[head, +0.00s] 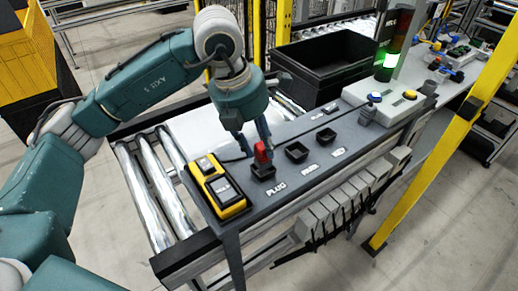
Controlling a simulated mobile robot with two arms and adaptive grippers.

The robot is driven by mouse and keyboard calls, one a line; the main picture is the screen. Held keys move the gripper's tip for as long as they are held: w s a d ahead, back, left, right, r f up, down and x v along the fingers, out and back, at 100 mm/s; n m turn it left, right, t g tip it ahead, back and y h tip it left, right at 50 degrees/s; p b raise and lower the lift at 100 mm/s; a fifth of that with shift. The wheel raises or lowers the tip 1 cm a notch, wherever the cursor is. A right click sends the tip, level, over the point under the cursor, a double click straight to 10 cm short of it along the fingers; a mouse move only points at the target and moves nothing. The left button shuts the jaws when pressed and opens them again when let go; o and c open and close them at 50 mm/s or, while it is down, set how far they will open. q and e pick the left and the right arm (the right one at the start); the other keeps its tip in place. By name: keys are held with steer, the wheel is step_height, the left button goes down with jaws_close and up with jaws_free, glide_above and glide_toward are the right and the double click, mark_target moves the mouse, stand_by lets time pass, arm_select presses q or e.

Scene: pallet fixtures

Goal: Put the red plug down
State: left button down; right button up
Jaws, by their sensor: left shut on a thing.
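The red plug (261,153) is between the fingers of my left gripper (256,146), which is shut on it. The plug is at the black square fixture (264,174) beside the "PLUG" label on the grey bench top. Its lower end meets the fixture in this view, and I cannot tell whether it is seated in it or just above it. The gripper points down from above, and one finger partly hides the plug's side. My right gripper is not in view.
A yellow and black device (217,187) lies left of the plug. Two other black fixtures, one at centre (296,152) and one further right (326,135), follow along the bench. A large black bin (325,70) and a signal light (391,50) stand behind. A yellow post (440,140) rises at right.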

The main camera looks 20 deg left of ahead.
arm_select(q)
step_height(320, 180, down, 3)
steer(key=shift+r, duration=0.1)
steer(key=c, duration=1.2)
jaws_free()
steer(key=shift+a+r, duration=0.1)
steer(key=shift+r, duration=0.35)
steer(key=b+v, duration=0.2)
steer(key=v, duration=0.9)
